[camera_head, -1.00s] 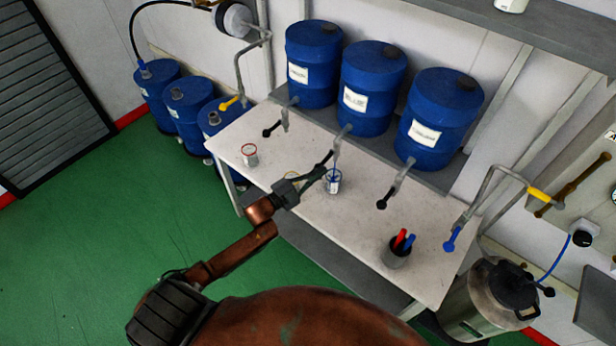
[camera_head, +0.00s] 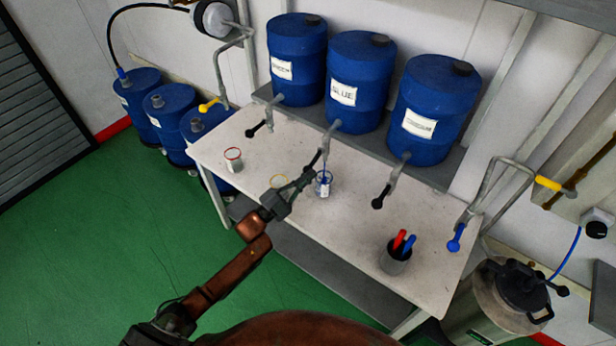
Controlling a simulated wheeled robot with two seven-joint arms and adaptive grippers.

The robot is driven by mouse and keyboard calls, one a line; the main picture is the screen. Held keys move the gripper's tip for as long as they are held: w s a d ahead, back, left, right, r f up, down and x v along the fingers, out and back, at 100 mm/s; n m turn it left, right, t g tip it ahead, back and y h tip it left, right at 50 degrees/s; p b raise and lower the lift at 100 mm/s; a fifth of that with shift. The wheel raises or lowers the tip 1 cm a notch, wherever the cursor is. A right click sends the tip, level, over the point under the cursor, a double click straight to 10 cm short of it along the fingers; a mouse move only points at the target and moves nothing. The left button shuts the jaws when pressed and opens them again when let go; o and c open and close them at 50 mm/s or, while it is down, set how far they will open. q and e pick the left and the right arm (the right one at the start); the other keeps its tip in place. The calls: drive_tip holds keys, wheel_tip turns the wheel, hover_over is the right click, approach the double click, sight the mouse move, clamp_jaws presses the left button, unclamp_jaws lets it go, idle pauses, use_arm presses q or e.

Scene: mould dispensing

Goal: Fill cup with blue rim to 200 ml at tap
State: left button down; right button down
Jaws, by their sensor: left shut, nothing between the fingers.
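The cup with the blue rim (camera_head: 323,189) stands upright on the white table under the middle tap (camera_head: 331,136). That tap belongs to the barrel labelled BLUE (camera_head: 359,84). A thin blue stream (camera_head: 325,166) runs from the tap down into the cup. The fill level is too small to read. My left gripper (camera_head: 309,177) is shut and empty, just left of the cup and below the tap's black handle (camera_head: 314,161). I cannot tell whether it touches the handle. My right gripper is not in view.
A grey holder with red and blue pens (camera_head: 394,260) stands front right. Other taps flank the middle one.

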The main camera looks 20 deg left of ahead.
use_arm(q)
drive_tip(key=shift+a, duration=0.1)
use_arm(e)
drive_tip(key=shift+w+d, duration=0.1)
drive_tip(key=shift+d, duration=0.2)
